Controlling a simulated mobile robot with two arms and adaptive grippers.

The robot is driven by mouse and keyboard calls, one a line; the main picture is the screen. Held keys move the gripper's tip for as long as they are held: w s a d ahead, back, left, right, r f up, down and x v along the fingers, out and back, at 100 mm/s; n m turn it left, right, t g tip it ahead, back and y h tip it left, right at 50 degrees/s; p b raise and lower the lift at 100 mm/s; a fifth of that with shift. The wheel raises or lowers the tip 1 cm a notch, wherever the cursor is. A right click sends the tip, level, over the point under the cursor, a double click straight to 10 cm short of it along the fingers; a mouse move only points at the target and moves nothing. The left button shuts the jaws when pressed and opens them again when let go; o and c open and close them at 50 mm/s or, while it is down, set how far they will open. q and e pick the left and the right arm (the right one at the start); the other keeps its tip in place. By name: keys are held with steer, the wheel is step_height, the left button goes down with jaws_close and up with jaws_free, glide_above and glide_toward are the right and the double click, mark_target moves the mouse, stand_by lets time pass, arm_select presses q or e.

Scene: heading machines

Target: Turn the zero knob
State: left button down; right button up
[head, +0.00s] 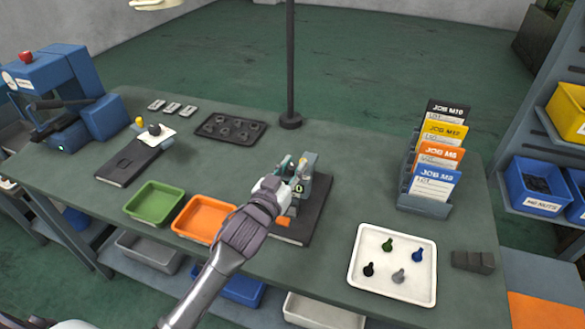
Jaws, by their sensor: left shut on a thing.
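A small grey-blue measuring device (309,165) stands upright on a dark base plate (318,214) near the middle of the table. My left gripper (287,184) reaches in from below and is shut at the front left side of this device. The zero knob cannot be made out; the gripper covers the part of the device it is closed on. A small orange part (283,221) shows just below the gripper.
Green (154,203) and orange (203,218) trays lie left of the device. A white tray (362,283) with several coloured knob-like pieces lies right. A job card rack (425,205) stands behind it. A dark pole (291,70) rises behind the device.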

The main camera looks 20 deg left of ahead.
arm_select(q)
steer(key=shift+n+y, duration=0.5)
steer(key=shift+y, duration=0.3)
steer(key=shift+r, duration=0.15)
steer(key=c, duration=0.9)
jaws_free()
steer(key=s, duration=1.2)
steer(key=shift+a, duration=0.2)
